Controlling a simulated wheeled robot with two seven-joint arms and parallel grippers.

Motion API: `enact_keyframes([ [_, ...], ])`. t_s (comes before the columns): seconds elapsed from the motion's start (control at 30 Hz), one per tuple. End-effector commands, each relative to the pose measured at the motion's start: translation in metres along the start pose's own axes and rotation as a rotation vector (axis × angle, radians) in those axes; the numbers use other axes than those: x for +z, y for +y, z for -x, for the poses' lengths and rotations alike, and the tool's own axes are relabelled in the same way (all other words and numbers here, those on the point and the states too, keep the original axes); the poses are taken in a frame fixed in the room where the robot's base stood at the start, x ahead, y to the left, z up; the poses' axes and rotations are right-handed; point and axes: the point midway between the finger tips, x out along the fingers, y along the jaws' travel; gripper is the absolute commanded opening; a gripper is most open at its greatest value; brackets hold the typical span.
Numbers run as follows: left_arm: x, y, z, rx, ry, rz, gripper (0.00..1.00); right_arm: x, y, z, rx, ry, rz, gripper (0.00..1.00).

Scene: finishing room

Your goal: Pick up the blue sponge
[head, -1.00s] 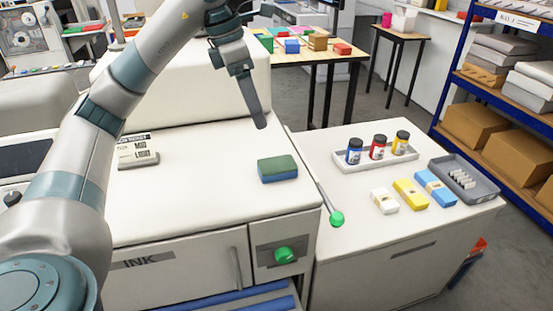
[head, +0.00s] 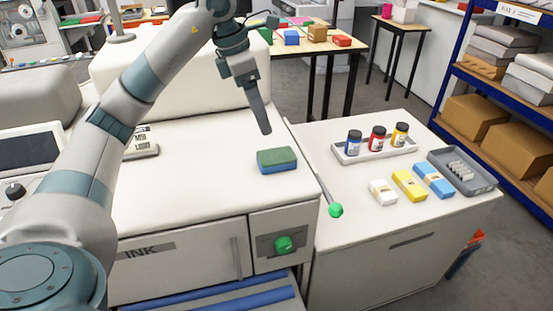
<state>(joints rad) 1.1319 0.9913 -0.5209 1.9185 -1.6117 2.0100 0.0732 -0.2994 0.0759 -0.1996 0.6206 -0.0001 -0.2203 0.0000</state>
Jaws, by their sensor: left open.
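The blue sponge (head: 278,166) has a green top layer and lies flat on the white top of the ink machine (head: 205,190), near its right edge. My left gripper (head: 266,131) hangs just above and behind the sponge in the picture, pointing down, apart from it and empty. It is open, though its fingers overlap from this angle. The sponge is fully visible. My right gripper is not in view.
A lever with a green knob (head: 335,210) stands right of the sponge. The side cabinet holds a tray of ink bottles (head: 375,150), white, yellow and blue blocks (head: 409,185) and a grey tray (head: 480,183). A labelled grey box (head: 142,150) sits left, partly behind my arm.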

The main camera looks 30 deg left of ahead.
Motion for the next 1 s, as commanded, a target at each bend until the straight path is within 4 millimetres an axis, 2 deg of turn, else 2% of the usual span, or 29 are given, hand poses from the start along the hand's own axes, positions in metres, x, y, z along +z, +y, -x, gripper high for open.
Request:
enact_keyframes([
  [0.2, 0.000, -0.001, -0.026, -0.003, 0.003, 0.000, 0.73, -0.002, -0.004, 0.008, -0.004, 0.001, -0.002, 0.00],
  [0.6, 0.000, 0.000, -0.075, -0.002, 0.002, 0.001, 0.73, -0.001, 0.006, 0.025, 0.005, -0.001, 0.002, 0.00],
  [1.0, 0.000, 0.000, -0.081, 0.000, 0.000, 0.000, 0.73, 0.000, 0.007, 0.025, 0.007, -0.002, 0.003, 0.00],
])
